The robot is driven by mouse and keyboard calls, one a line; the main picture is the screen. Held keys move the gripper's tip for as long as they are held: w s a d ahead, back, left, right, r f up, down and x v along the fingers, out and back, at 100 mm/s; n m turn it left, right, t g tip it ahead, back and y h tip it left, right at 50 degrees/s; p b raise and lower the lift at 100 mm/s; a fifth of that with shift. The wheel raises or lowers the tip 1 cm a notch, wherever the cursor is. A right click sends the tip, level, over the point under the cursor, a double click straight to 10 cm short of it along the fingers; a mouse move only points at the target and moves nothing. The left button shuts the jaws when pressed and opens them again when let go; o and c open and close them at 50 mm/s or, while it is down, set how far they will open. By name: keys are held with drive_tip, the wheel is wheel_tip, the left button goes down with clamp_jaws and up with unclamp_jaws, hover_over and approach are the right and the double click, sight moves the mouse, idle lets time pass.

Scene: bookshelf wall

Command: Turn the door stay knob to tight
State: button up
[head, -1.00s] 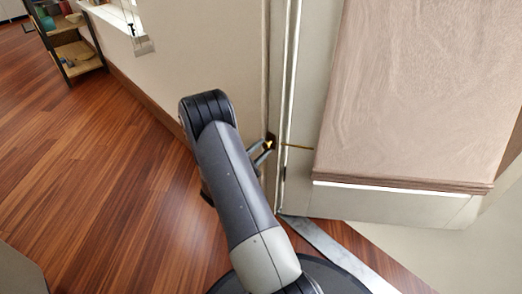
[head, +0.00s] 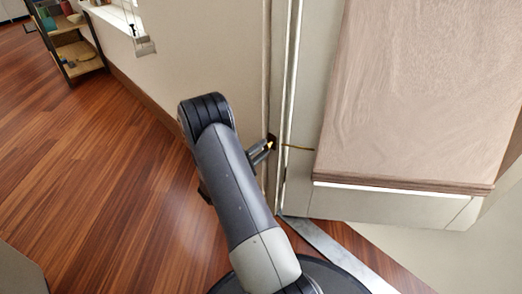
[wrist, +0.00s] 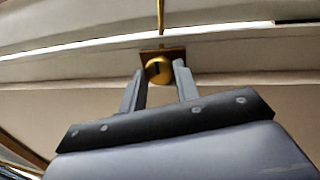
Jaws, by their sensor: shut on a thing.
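The door stay knob (wrist: 158,70) is a round brass knob with a dark mark on its face, on a brass plate (wrist: 174,52). In the wrist view it sits between the two fingertips of my gripper (wrist: 160,78), which is shut on it. In the head view my gripper (head: 265,147) reaches the door frame edge, and only a small yellow bit of the knob (head: 269,144) shows between the fingers. A thin brass stay rod (head: 298,148) runs from there to the door (head: 400,204). The mark's exact direction is hard to read.
The pale wall (head: 205,70) with a brown skirting board is left of the frame. A shelf unit (head: 75,50) stands at the far upper left. A metal threshold strip (head: 335,255) lies below the door. The wood floor (head: 90,170) on the left is clear.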

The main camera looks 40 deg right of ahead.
drive_tip(key=o, duration=1)
drive_tip(key=a+p, duration=0.1)
drive_tip(key=a, duration=0.2)
drive_tip(key=a+f+p, duration=0.1)
drive_tip(key=a, duration=0.3)
drive_tip(key=a+f+p, duration=0.1)
drive_tip(key=a, duration=0.2)
drive_tip(key=shift+s+a, duration=0.35)
drive_tip(key=shift+s, duration=0.05)
drive_tip(key=shift+d, duration=0.15)
drive_tip(key=d+b, duration=0.1)
drive_tip(key=d, duration=0.2)
drive_tip(key=d+r+b, duration=0.1)
drive_tip(key=d, duration=0.3)
drive_tip(key=d+r+b, duration=0.1)
drive_tip(key=d, duration=0.2)
drive_tip(key=shift+w+d, duration=0.25)
drive_tip(key=shift+w, duration=0.15)
drive_tip(key=shift+a, duration=0.1)
